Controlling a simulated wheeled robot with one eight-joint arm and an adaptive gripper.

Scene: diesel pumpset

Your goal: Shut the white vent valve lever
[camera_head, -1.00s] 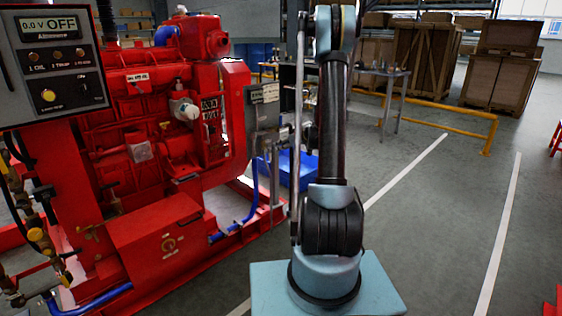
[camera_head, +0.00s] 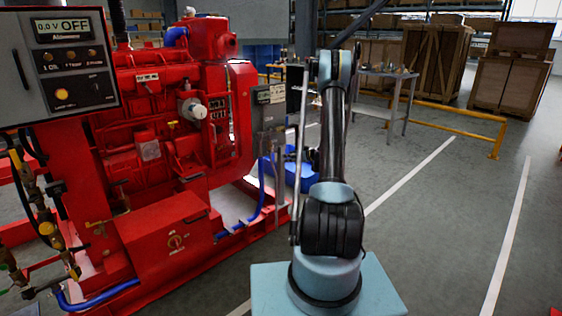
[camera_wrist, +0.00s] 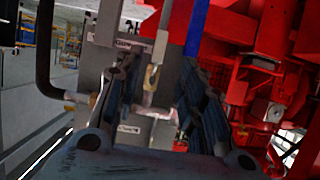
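The wrist view shows my gripper (camera_wrist: 160,100) with its two dark fingers apart and a gap between them. A small pale lever-like piece (camera_wrist: 152,76) hangs upright in that gap, in front of a grey box. I cannot tell whether it is the white vent valve lever, or whether a finger touches it. A whitish part below it is partly hidden by the gripper. In the head view my gripper is hidden behind my arm, and no white lever can be made out clearly.
The red diesel pumpset (camera_head: 170,150) stands on the left, with a grey control panel (camera_head: 70,65) in front. A grey gauge box (camera_head: 268,94) and a blue bin (camera_head: 300,172) are near my arm. A yellow rail (camera_head: 455,115) stands at right; the floor there is clear.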

